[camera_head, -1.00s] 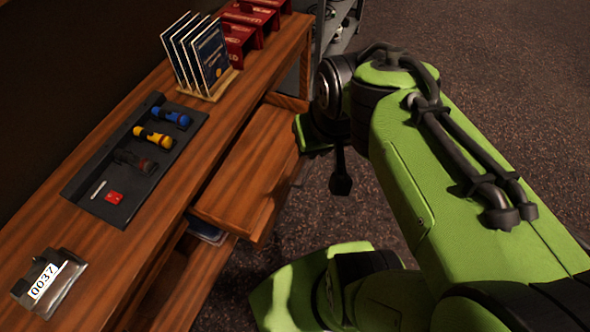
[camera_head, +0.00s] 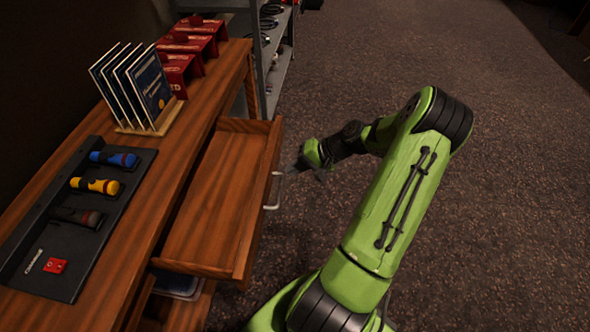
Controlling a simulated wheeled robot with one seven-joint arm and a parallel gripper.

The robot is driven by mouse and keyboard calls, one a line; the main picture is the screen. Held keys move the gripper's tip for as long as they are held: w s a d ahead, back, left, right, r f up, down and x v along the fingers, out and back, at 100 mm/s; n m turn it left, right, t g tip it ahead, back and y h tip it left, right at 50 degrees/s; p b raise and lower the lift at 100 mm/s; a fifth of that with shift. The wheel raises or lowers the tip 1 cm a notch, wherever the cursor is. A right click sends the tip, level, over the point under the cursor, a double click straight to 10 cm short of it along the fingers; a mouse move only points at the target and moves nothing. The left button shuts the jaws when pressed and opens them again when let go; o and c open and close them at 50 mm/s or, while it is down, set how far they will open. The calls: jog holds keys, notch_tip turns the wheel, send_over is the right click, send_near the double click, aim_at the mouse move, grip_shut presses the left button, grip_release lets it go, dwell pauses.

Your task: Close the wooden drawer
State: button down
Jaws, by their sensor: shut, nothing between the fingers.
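The wooden drawer (camera_head: 212,208) sticks out from the desk toward the right, open and empty in the part that shows. Its front panel faces right and carries a pale metal handle (camera_head: 275,190). My gripper (camera_head: 297,168) is just right of the drawer front, near the upper end of the handle. It is shut with nothing in it. It is small and dark here, and I cannot tell whether it touches the handle or the front.
The wooden desk (camera_head: 185,150) holds a dark tray (camera_head: 75,250) with several flashlights, a rack of booklets (camera_head: 140,90) and red holders (camera_head: 190,60). A grey shelf (camera_head: 275,60) stands behind. The carpet (camera_head: 500,200) on the right is clear.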

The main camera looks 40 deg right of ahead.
jog(key=b+x, duration=0.1)
jog(key=x, duration=0.4)
jog(key=shift+w+a+f, duration=0.15)
jog(key=shift+a+f, duration=0.05)
jog(key=shift+f, duration=0.1)
send_over(203, 178)
jog(key=shift+s+d, duration=0.2)
jog(key=shift+s, duration=0.05)
jog(key=shift+w+a+r, duration=0.1)
jog(key=shift+a+r, duration=0.05)
jog(key=shift+r, duration=0.1)
